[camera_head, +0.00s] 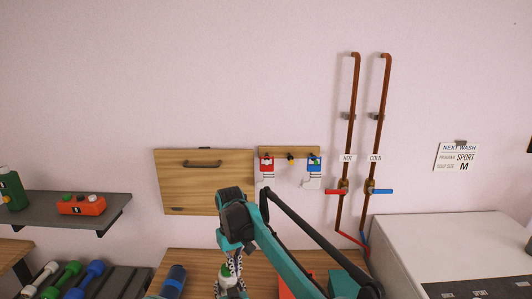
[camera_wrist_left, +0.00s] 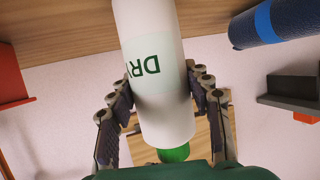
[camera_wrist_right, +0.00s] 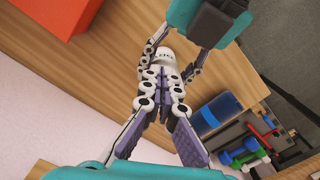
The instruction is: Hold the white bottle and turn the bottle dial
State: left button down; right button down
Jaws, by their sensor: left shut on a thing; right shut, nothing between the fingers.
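The white bottle (camera_wrist_left: 155,60) fills the middle of the left wrist view. It has a green-lettered label and a green dial (camera_wrist_left: 175,154) at its end. My left gripper (camera_wrist_left: 163,80) is shut on its body, one finger on each side.
A blue cylinder (camera_head: 173,281) stands on the wooden counter (camera_head: 205,257), left of the bottle. A red box (camera_wrist_right: 55,15) is on the other side. Dumbbells (camera_head: 72,282) lie at lower left, below a shelf (camera_head: 60,210). Pipes with red and blue valve handles (camera_head: 380,191) are on the wall.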

notch_tip(320, 180, up, 6)
dwell(0.5)
pick_arm(q)
jog(key=c, duration=0.6)
grip_release()
